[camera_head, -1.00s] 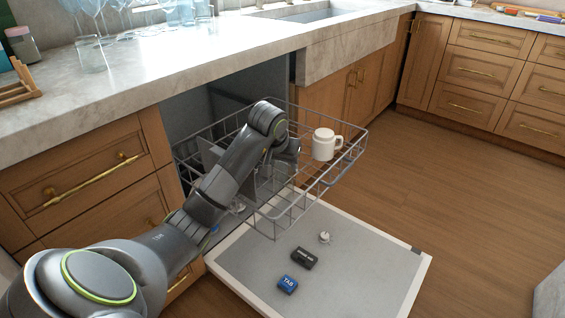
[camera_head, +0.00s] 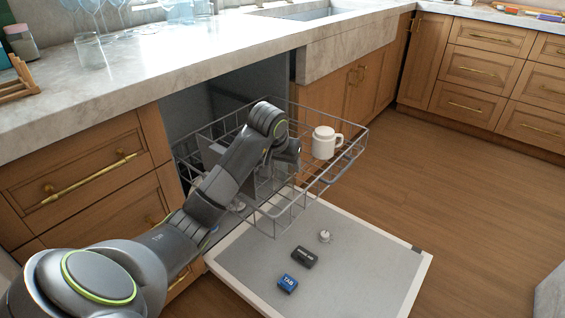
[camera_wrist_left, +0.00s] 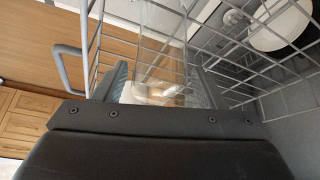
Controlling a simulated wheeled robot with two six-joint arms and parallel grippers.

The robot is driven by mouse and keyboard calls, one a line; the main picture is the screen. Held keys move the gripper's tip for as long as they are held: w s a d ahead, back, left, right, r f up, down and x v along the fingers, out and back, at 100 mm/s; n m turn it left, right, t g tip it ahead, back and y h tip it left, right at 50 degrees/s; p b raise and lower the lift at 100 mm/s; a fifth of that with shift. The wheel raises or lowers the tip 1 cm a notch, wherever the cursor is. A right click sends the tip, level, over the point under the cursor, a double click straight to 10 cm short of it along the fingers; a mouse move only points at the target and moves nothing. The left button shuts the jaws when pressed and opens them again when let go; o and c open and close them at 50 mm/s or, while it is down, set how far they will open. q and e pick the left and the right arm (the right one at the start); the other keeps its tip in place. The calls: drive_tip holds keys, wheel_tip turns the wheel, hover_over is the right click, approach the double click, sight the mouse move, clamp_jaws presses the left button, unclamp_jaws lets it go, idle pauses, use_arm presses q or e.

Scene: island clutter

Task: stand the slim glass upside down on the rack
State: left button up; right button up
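My left gripper (camera_wrist_left: 160,88) is inside the wire rack (camera_head: 328,178), at the end of the dark arm that reaches in from the left. In the left wrist view its two fingers stand apart, with a clear, faint shape between them that looks like the slim glass (camera_wrist_left: 160,62). The fingers appear to press on its sides. The glass is hard to make out, and my arm hides it in the head view. I cannot tell which way up it is or whether it touches the rack wires. My right gripper is in neither view.
A white mug (camera_head: 323,143) stands in the rack's right part. The open dishwasher door (camera_head: 350,255) holds a blue box (camera_head: 288,284), a black box (camera_head: 304,257) and a small white item (camera_head: 324,236). Glassware (camera_head: 90,52) stands on the counter. A pale round thing (camera_wrist_left: 278,25) shows beyond the wires.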

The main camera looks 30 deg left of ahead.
use_arm(q)
drive_tip(key=shift+o, duration=1)
drive_tip(key=p+v, duration=1.1)
drive_tip(key=v, duration=0.6)
drive_tip(key=shift+r, duration=0.2)
drive_tip(key=shift+s, duration=0.1)
